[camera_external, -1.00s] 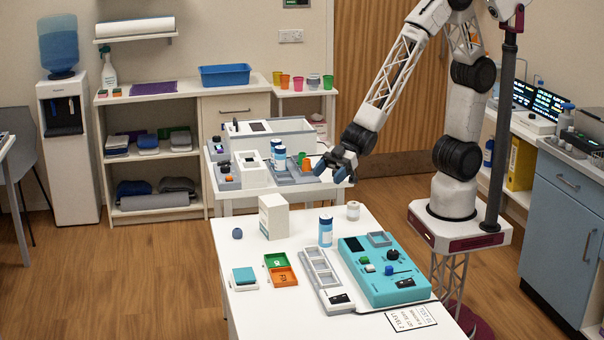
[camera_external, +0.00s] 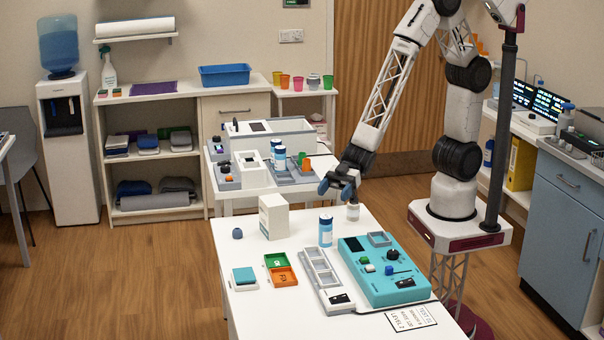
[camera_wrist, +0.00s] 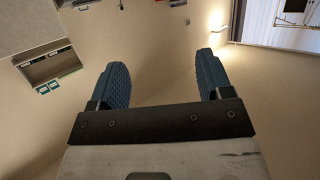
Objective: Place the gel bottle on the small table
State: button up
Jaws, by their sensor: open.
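My gripper (camera_external: 337,188) is open and empty above the far edge of the front white table (camera_external: 240,318). Its two blue fingers show apart in the wrist view (camera_wrist: 163,75), with only wall and distant fittings between and beyond them. A white bottle with a blue cap (camera_external: 326,231) stands upright on the front table, below and left of the gripper in the picture. A similar bottle (camera_external: 280,158) stands on the white table behind (camera_external: 212,172). A pump bottle (camera_external: 566,118) stands on the right counter. I cannot tell which is the gel bottle.
A small white jar (camera_external: 353,212) stands just under my gripper. A white box (camera_external: 273,216), teal device (camera_external: 384,271), grey tray (camera_external: 322,277) and green and orange bins (camera_external: 281,270) crowd the front table. A small table (camera_external: 304,92) holds several cups.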

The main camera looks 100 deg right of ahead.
aim_at(326, 216)
jog(key=shift+f, duration=2.15)
jog(key=shift+f, duration=0.1)
jog(key=shift+f, duration=0.5)
jog(key=shift+x, duration=2.5)
jog(key=shift+c, duration=0.3)
jog(key=c, duration=1.1)
jog(key=shift+o, duration=0.2)
jog(key=shift+r, duration=0.1)
